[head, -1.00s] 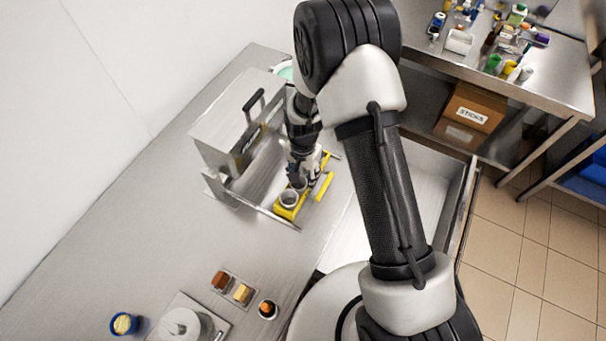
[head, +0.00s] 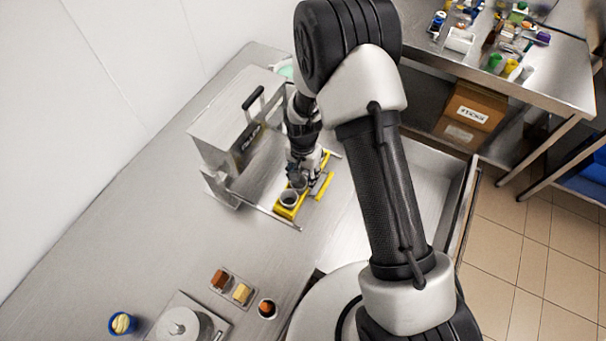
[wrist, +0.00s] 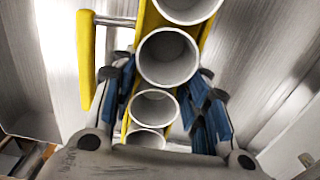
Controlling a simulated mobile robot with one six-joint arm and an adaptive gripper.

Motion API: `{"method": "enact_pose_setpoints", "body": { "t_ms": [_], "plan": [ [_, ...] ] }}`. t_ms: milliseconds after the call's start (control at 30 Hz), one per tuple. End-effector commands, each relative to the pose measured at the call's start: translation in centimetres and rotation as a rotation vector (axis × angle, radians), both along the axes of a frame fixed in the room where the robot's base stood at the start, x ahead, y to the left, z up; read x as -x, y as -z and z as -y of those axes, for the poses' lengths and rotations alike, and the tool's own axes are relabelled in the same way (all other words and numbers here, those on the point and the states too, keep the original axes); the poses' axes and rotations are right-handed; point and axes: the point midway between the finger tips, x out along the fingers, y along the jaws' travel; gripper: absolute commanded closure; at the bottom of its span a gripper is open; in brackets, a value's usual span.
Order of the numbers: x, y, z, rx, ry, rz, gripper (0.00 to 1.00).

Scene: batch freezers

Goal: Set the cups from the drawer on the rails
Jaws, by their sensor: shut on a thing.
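A yellow rail holder (head: 284,212) stands on the steel counter with open pale grey cups in a row. In the head view one cup (head: 289,198) shows clear of my gripper (head: 299,179); another sits under the fingers. In the wrist view several cups stand in line between yellow edges (wrist: 143,22). My gripper (wrist: 166,80) is shut on a cup (wrist: 167,57), with blue-padded fingers on either side of it. Whether this cup rests fully on the rails is hard to tell. The open drawer (head: 467,205) is right of the counter; my arm hides part of its inside, and the visible floor is bare.
A grey metal box with a black handle (head: 254,103) stands left of the holder. Small blocks (head: 242,293), a blue cup (head: 123,323) and a lidded round pot (head: 184,325) are at the front. A cluttered steel table (head: 545,85) stands back right.

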Motion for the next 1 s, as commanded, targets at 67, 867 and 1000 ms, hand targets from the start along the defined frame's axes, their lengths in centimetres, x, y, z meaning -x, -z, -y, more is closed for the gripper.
{"method": "enact_pose_setpoints", "body": {
  "t_ms": [67,867,1000],
  "plan": [
    [-0.01,-0.05,0.00,0.000,0.000,0.000,0.85],
    [0.01,-0.02,0.00,0.000,0.000,0.000,0.35],
    [-0.06,-0.48,-0.01,0.000,0.000,0.001,0.35]
  ]
}}
